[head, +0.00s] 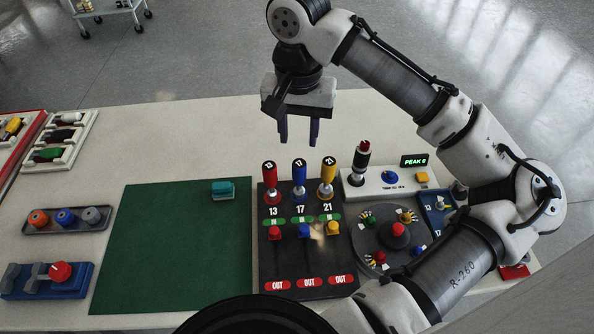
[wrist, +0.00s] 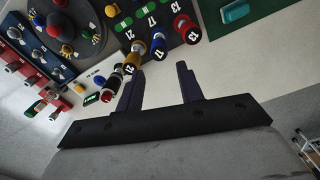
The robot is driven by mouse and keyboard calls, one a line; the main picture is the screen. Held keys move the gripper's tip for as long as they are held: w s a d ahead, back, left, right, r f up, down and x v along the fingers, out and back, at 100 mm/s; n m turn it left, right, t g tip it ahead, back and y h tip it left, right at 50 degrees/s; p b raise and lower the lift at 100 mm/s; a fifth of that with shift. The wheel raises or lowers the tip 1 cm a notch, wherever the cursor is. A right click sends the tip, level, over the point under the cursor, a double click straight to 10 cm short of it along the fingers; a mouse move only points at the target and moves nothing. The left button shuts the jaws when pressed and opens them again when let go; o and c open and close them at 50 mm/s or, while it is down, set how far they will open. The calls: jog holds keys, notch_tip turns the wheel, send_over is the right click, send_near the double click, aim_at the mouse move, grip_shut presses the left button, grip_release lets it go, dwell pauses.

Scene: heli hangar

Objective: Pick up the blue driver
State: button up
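The blue driver (head: 300,174) stands upright in a dark board (head: 265,240) above the number 17, between a red driver (head: 269,180) marked 13 and a yellow driver (head: 328,176) marked 21. My gripper (head: 299,136) is open and empty, its fingers pointing down, above and behind the row of drivers. In the wrist view the blue driver (wrist: 158,46) shows just beyond the gap between my fingertips (wrist: 158,70), apart from them. The red driver (wrist: 186,29) and the yellow driver (wrist: 135,56) stand on either side of it.
A black-and-red driver (head: 360,162) stands in a white tester (head: 390,188) reading PEAK 6. A round dark turntable (head: 371,242) is in front. A green mat (head: 165,245) with a teal block (head: 222,189) is left. Bare table (head: 180,140) lies behind the mat.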

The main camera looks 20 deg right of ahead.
aim_at(299, 163)
notch_tip(299, 163, down, 4)
jog(key=shift+f, duration=0.1)
jog(key=shift+s+d+f+p, duration=0.1)
jog(key=shift+f+p, duration=0.45)
jog(key=shift+f, duration=2.05)
jog(key=c, duration=0.7)
